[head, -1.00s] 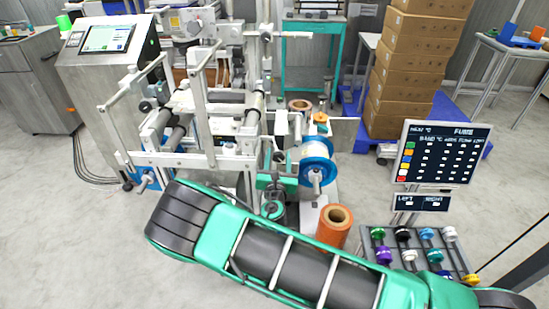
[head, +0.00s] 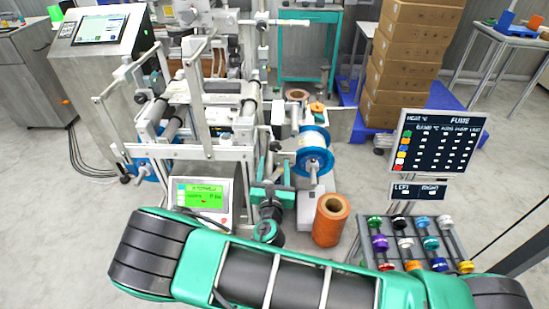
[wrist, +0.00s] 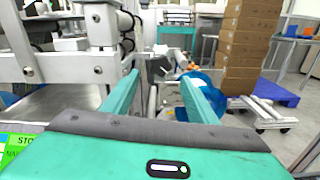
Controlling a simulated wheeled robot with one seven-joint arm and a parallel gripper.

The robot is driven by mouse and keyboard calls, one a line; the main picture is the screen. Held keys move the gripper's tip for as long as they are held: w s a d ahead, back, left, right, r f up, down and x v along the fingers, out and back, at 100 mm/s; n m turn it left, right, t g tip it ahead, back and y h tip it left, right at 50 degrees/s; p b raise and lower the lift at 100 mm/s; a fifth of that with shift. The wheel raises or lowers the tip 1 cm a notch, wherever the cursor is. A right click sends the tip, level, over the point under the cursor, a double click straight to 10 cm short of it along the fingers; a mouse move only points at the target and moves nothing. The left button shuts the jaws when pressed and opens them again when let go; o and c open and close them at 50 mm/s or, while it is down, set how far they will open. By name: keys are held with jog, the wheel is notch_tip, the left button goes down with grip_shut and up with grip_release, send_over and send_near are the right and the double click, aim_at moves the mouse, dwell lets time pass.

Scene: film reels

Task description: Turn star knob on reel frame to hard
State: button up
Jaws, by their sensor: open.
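The metal reel frame (head: 205,152) stands left of centre in the head view, with rollers and bars. It also fills the left of the wrist view (wrist: 62,67). Several round knobs show on it, one of them at the wrist view's upper left (wrist: 126,21); I cannot tell which is the star knob, or read any hard mark. A blue-rimmed white reel (head: 314,140) is on the right side of the frame. My gripper (head: 274,163) is beside the frame, left of this reel.
An orange roll (head: 331,222) stands on the floor right of my gripper. A green-lit display (head: 203,195) is low on the frame. At right are a dark sign (head: 436,144) and a rack (head: 455,245) of coloured spools. Stacked boxes (head: 410,50) stand behind.

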jog(key=shift+s, duration=0.6)
jog(key=shift+d, duration=0.1)
